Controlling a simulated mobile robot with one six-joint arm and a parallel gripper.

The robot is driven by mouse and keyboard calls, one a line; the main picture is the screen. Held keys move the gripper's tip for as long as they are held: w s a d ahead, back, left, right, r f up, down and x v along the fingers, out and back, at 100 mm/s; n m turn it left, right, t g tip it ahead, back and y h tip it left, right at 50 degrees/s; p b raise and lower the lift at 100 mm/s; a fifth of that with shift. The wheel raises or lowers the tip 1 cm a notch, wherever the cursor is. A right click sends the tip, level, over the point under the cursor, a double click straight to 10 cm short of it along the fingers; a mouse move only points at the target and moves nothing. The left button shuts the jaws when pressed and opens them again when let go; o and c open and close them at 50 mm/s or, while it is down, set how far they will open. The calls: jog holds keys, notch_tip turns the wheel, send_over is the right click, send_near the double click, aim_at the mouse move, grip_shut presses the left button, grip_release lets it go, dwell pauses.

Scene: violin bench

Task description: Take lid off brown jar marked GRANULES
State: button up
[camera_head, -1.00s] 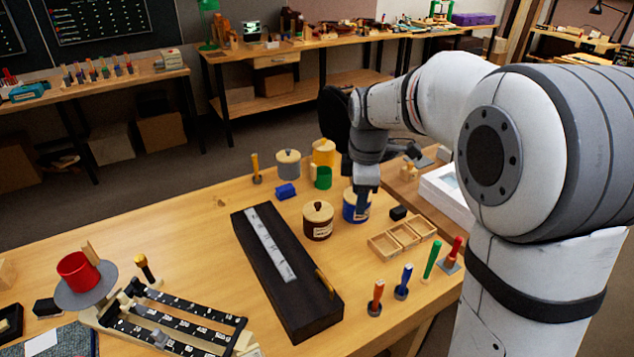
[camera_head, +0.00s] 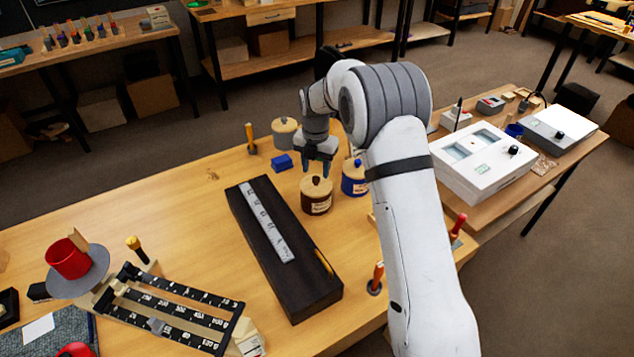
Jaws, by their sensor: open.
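The brown jar (camera_head: 316,207) stands upright on the wooden bench, just right of a long black block. A pale label is on its front, too small to read here. Its light wooden lid (camera_head: 309,189) with a dark round knob (camera_head: 316,180) sits on top. My gripper (camera_head: 316,170) points down just above the lid, its two fingers apart near the knob and holding nothing. I cannot tell whether the fingers straddle the knob or are still above it.
A blue jar (camera_head: 353,187) with a wooden lid stands close on the right. A grey lidded jar (camera_head: 284,141) and a blue block (camera_head: 282,162) are behind. The black block (camera_head: 240,220) with a ruler strip (camera_head: 266,219) lies left. My arm covers the bench's right part.

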aim_at(316, 178)
jog(key=shift+f, duration=1.5)
jog(key=shift+c, duration=0.3)
grip_shut()
jog(key=shift+r, duration=0.15)
